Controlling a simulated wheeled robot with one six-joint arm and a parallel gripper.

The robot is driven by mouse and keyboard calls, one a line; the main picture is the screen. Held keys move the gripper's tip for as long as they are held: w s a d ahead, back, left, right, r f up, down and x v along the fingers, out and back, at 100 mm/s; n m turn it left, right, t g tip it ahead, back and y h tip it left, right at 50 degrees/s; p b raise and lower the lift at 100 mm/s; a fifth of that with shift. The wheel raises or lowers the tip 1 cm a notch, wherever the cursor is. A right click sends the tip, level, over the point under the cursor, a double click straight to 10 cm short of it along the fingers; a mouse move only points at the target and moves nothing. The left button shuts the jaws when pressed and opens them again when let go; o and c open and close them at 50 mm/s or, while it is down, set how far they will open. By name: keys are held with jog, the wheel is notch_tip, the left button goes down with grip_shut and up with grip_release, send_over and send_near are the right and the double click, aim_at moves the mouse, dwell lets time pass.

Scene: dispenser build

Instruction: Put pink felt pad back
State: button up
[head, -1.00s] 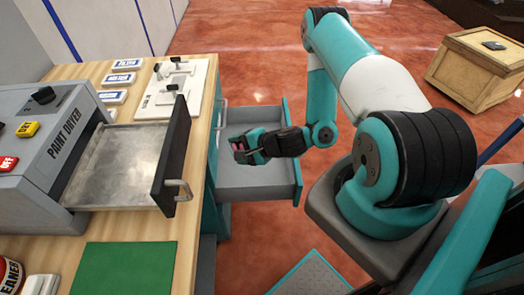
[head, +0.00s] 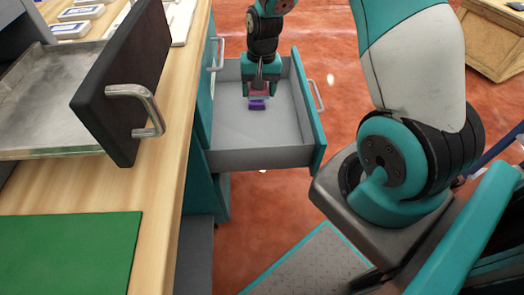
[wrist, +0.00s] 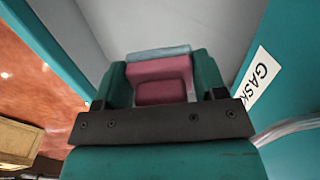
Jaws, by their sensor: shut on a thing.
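My gripper (head: 258,92) is over the open grey drawer (head: 228,158), pointing down into it. It is shut on the pink felt pad (wrist: 163,70), which shows between the teal fingers in the wrist view. The pad shows only as a small pink patch between the fingers in the head view. A small purple piece (head: 257,104) shows at the fingertips; I cannot tell whether it lies on the drawer floor or touches the pad. The drawer floor around the gripper looks bare.
The drawer front has a handle (head: 316,95) and a partly visible label (wrist: 262,78) reading "GASK". The wooden counter (head: 165,215) stands left of the drawer, with a pulled-out metal tray (head: 45,100) and a green mat (head: 70,255). A wooden crate (head: 492,40) stands at the far right.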

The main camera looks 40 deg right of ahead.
aim_at(263, 137)
jog(key=shift+d+r+m+h+b, duration=0.3)
jog(key=shift+d+h+b, duration=0.1)
jog(key=shift+d+b, duration=0.2)
jog(key=shift+d+f, duration=0.15)
jog(key=shift+f, duration=0.2)
notch_tip(263, 137, down, 19)
jog(key=b, duration=0.5)
jog(key=shift+r+b, duration=0.1)
jog(key=shift+b, duration=0.25)
jog(key=o, duration=1.1)
jog(key=shift+c, duration=0.2)
jog(key=shift+r, duration=0.1)
notch_tip(263, 137, up, 12)
jog(key=p, duration=0.4)
jog(key=shift+r, duration=0.1)
